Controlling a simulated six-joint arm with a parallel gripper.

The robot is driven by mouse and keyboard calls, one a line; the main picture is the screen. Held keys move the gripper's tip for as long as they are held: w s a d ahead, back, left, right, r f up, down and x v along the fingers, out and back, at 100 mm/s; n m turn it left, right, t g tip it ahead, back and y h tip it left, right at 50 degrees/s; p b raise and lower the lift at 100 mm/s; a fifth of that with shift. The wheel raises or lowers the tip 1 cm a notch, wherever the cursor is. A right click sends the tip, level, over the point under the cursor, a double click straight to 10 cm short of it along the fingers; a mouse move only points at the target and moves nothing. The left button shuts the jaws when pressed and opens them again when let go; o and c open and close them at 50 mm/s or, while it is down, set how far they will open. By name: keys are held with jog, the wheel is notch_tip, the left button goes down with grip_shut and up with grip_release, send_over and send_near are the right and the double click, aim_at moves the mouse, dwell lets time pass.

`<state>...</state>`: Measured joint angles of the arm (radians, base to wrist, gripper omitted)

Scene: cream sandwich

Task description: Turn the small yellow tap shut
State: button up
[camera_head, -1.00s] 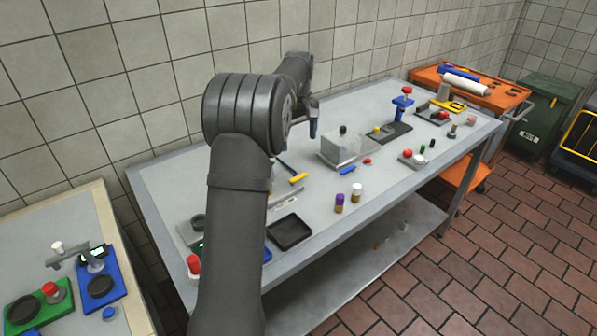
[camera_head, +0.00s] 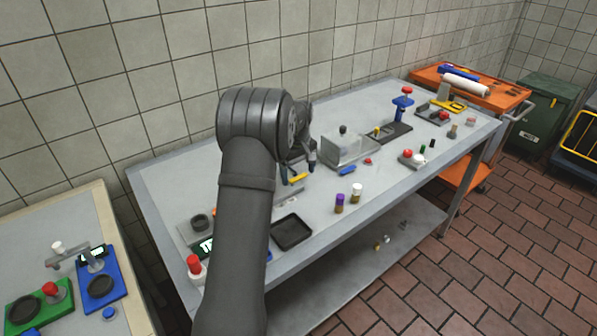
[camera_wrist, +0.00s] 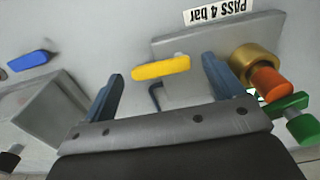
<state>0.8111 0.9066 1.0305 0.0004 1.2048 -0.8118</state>
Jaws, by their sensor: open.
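The small yellow tap (camera_wrist: 160,68) is a rounded bar handle in the wrist view. It lies in the gap between my two fingers, beyond their tips or near them, and I cannot tell the exact depth. It also shows in the head view (camera_head: 298,178), just beside my gripper, partly by the arm. My gripper (camera_wrist: 160,75) is open, with blue fingers to the left and right of the tap, and holds nothing. In the head view my gripper (camera_head: 312,165) hangs low over the middle of the table.
In the wrist view a brass fitting with an orange end (camera_wrist: 268,82) and a green knob (camera_wrist: 285,104) stand close to the right finger. A black tray (camera_head: 291,231) is nearer the front.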

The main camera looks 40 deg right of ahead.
jog(key=c, duration=1)
jog(key=shift+s+m, duration=0.1)
jog(key=shift+m, duration=0.3)
jog(key=m, duration=0.3)
jog(key=shift+s+r+m, duration=0.1)
jog(key=shift+s+m, duration=0.25)
jog(key=shift+m, duration=0.05)
jog(key=m, duration=0.4)
jog(key=shift+s+a, duration=0.3)
jog(key=shift+s, duration=0.1)
jog(key=m, duration=0.5)
jog(key=shift+s+a, duration=0.25)
jog(key=shift+a, duration=0.15)
jog(key=shift+s+a+m, duration=0.1)
jog(key=shift+a+m, duration=0.15)
jog(key=shift+m, duration=0.85)
jog(key=shift+a+m, duration=0.2)
jog(key=shift+m, duration=0.9)
